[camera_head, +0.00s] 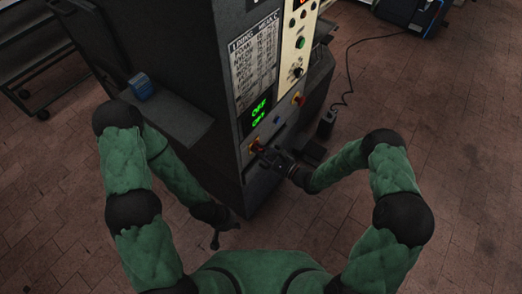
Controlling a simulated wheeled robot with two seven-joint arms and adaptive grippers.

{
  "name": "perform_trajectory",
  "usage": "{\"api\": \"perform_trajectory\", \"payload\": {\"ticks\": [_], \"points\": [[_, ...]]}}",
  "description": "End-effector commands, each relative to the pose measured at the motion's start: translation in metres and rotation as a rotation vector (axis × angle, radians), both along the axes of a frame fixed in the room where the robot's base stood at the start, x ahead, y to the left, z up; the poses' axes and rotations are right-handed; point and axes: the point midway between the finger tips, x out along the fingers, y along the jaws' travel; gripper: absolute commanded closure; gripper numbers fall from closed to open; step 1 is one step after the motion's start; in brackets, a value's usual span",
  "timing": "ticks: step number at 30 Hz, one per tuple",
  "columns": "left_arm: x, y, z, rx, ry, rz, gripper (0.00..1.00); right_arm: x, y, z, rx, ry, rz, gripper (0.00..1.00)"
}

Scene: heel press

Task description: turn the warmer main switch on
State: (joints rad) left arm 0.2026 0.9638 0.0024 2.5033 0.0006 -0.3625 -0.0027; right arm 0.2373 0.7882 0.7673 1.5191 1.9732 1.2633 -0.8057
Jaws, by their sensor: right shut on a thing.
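The warmer's main switch, a red knob on a yellow plate (254,146), is low on the front of the dark machine (165,50). My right gripper (264,154) reaches it from the right and is shut on the knob, hiding part of it. The knob's exact angle cannot be made out. Above it, a small display (258,112) shows green text; the upper line seems to read OFF. My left gripper (224,238) hangs low in front of the machine, away from the switch, with its fingers apart and empty.
A second red and yellow control (298,98) sits to the upper right. A light panel (297,45) carries a green button and a black knob. A side shelf (180,118) holds a blue object (142,87). A pedal-like box (327,123) with a cable stands on the tiled floor.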

Motion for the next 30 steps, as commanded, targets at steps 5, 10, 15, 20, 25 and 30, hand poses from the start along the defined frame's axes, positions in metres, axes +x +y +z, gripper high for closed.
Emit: {"api": "perform_trajectory", "payload": {"ticks": [5, 10, 15, 20, 25, 30], "points": [[0.000, 0.000, 0.009, 0.000, 0.000, 0.000, 1.00, -0.001, 0.000, 0.002, 0.085, 0.118, -0.001, 1.00], [0.000, 0.000, 0.017, 0.000, 0.000, 0.000, 1.00, -0.001, 0.000, 0.003, 0.179, 0.248, -0.001, 1.00], [0.000, 0.000, 0.024, 0.000, 0.000, 0.000, 1.00, -0.001, 0.000, 0.003, 0.274, 0.378, -0.001, 1.00], [0.000, 0.000, 0.030, 0.000, 0.000, 0.000, 1.00, 0.000, 0.000, 0.004, 0.364, 0.502, -0.001, 1.00], [0.000, 0.000, 0.036, 0.000, 0.000, 0.000, 1.00, 0.000, 0.000, 0.005, 0.458, 0.633, 0.000, 1.00], [0.000, 0.000, 0.041, 0.000, 0.000, 0.000, 1.00, 0.000, 0.000, 0.005, 0.553, 0.763, 0.000, 1.00]]}}
